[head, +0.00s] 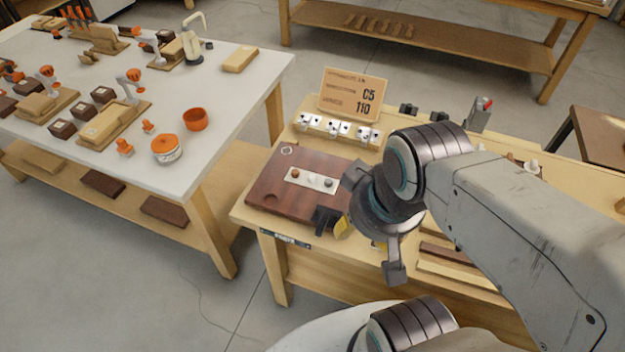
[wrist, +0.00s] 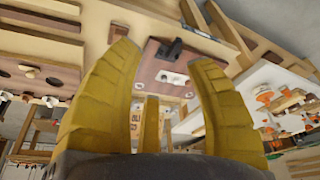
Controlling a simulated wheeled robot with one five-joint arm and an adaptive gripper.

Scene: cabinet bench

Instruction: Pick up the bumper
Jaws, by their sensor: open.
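A dark wooden board (head: 265,188) lies on the bench. A pale strip (head: 303,184) on it bears a few small round pieces, one brown (head: 295,174), one dark (head: 328,183); I cannot tell for sure which is the bumper. The strip also shows in the wrist view (wrist: 172,78). A black fitting (head: 327,217) sits at the board's front edge, and in the wrist view (wrist: 170,49) it appears between my fingertips, farther off. My gripper (head: 361,238) is open and empty near the board's front right corner, its yellow fingers wide apart in the wrist view (wrist: 164,54).
A sign (head: 352,94) and a pale block with several white pieces (head: 338,129) stand behind the board. Wooden strips (head: 455,270) lie at the bench front. A white table (head: 220,90) at left holds orange tools and an orange bowl (head: 195,120). A floor gap separates them.

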